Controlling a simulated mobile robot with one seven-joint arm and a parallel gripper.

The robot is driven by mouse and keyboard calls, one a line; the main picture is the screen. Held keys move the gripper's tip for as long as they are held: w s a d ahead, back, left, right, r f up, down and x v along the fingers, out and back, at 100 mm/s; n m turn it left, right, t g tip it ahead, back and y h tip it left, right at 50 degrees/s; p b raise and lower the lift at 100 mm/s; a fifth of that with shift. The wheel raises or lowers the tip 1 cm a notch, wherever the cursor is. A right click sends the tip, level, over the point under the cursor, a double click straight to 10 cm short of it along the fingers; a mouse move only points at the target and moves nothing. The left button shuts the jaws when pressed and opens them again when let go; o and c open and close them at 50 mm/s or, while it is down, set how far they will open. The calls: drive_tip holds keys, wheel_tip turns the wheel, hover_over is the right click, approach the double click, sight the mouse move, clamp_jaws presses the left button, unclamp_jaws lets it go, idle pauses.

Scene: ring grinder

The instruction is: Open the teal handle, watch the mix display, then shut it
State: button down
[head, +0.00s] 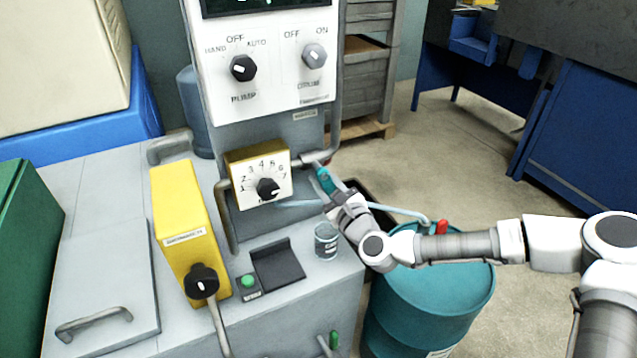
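The teal handle (325,180) sits on a pipe fitting just right of the yellow dial box, with my gripper (334,197) right at it. My gripper reaches in from the right. The fingers are small and partly hidden by my wrist, so I cannot tell whether they are closed on the handle or only beside it. A dark display (262,5) with a trace of green shows at the top edge of the white panel. It is mostly cut off and its reading is not visible.
A clear glass (326,242) stands on the machine top just below my gripper. The yellow box (184,225) with a black knob stands left. A teal drum (430,300) with a red-tipped pipe lies under my forearm. Open floor (480,130) shows behind.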

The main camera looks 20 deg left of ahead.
drive_tip(key=n, duration=0.2)
drive_tip(key=w+d+n, duration=0.1)
drive_tip(key=shift+r+n, duration=0.4)
drive_tip(key=shift+w+d+r+n, duration=0.25)
drive_tip(key=shift+r+n, duration=0.3)
drive_tip(key=shift+n, duration=0.85)
drive_tip(key=shift+w+d+r+n, duration=0.15)
drive_tip(key=shift+w+r+n, duration=0.3)
drive_tip(key=shift+n, duration=0.95)
drive_tip(key=shift+w+d+r+n, duration=0.15)
drive_tip(key=shift+r+n, duration=0.5)
drive_tip(key=shift+n, duration=0.75)
drive_tip(key=c, duration=0.6)
unclamp_jaws()
drive_tip(key=shift+s, duration=0.1)
drive_tip(key=shift+o, duration=0.2)
drive_tip(key=shift+r, duration=0.1)
